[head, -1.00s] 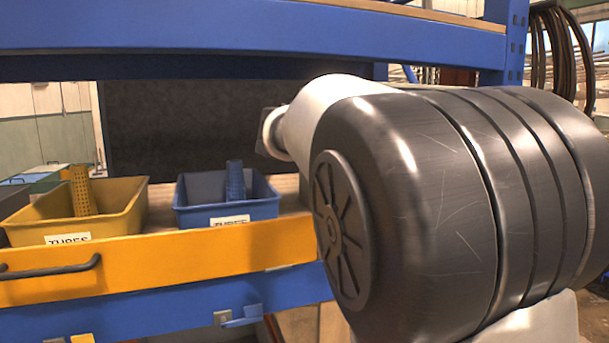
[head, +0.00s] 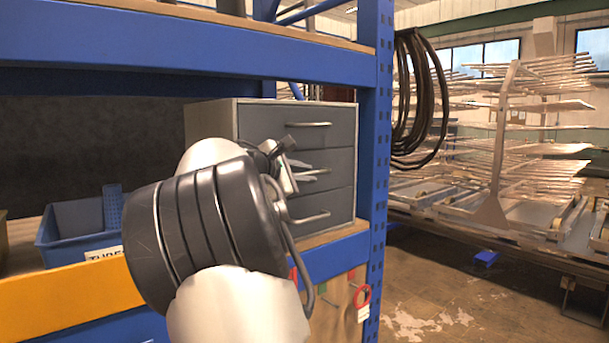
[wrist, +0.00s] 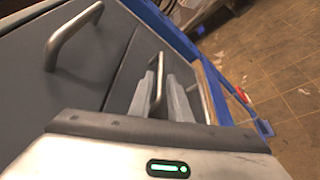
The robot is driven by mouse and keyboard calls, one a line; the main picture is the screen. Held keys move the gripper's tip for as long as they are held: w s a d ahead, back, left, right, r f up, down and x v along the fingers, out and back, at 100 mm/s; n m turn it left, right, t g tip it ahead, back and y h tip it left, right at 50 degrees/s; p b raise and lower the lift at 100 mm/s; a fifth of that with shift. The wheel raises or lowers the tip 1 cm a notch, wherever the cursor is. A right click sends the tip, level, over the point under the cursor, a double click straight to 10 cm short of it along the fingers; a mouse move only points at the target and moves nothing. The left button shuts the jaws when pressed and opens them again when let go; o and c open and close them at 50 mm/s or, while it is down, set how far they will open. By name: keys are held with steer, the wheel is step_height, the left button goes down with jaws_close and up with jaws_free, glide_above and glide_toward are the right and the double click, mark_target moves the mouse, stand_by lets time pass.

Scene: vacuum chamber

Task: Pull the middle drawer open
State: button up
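The grey cabinet (head: 212,122) stands on the shelf at the centre of the head view. It has three drawers, each with a bar handle. The middle drawer (head: 343,166) looks closed, flush with the others. My gripper (head: 298,174) is in front of it, at the height of its handle (head: 321,172). In the wrist view, my gripper's two pale fingers (wrist: 163,97) stand apart on either side of a bar handle (wrist: 159,70), which appears to be the middle one. Contact cannot be told. Another handle (wrist: 74,34) shows at upper left. My arm hides the cabinet's lower left.
A blue shelf post (head: 376,150) stands just right of the cabinet, with cables (head: 418,100) hanging beyond it. A blue bin (head: 75,226) sits to the left behind a yellow front panel (head: 60,300). Open floor lies at right.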

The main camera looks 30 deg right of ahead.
steer(key=shift+w+d+f, duration=0.15)
steer(key=shift+w+d, duration=0.1)
steer(key=shift+d, duration=0.2)
jaws_close()
steer(key=shift+s, duration=0.15)
